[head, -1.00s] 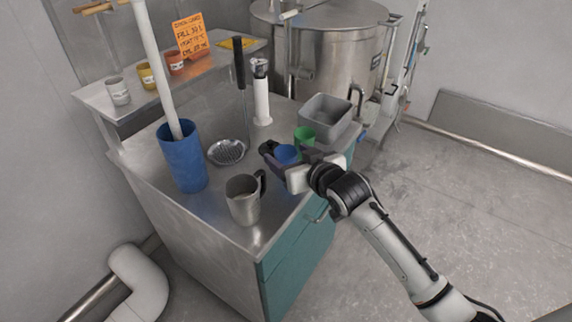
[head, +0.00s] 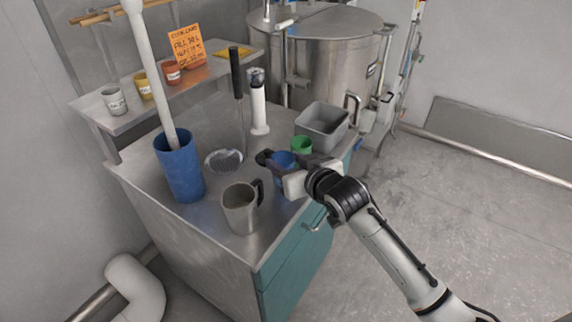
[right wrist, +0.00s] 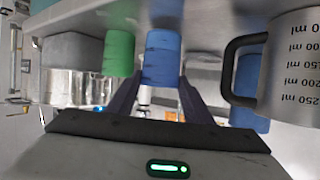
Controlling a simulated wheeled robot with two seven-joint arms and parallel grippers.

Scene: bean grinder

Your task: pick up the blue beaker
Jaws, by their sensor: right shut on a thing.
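The blue beaker (head: 283,158) is on or just above the steel counter (head: 160,215), near its right edge. My right gripper (head: 276,160) is shut on it, with one finger on each side. In the right wrist view, the blue beaker (right wrist: 162,57) sits between the two dark fingers (right wrist: 160,90), and that picture is upside down. I cannot tell any clear gap between the beaker and the counter. My left gripper is not in view.
A green beaker (head: 302,145) stands close behind the blue one, with a grey bin (head: 325,124) beyond. A steel mug (head: 240,210) stands in front-left. A tall blue container (head: 180,170) and a strainer (head: 224,161) are farther left. Open floor lies right.

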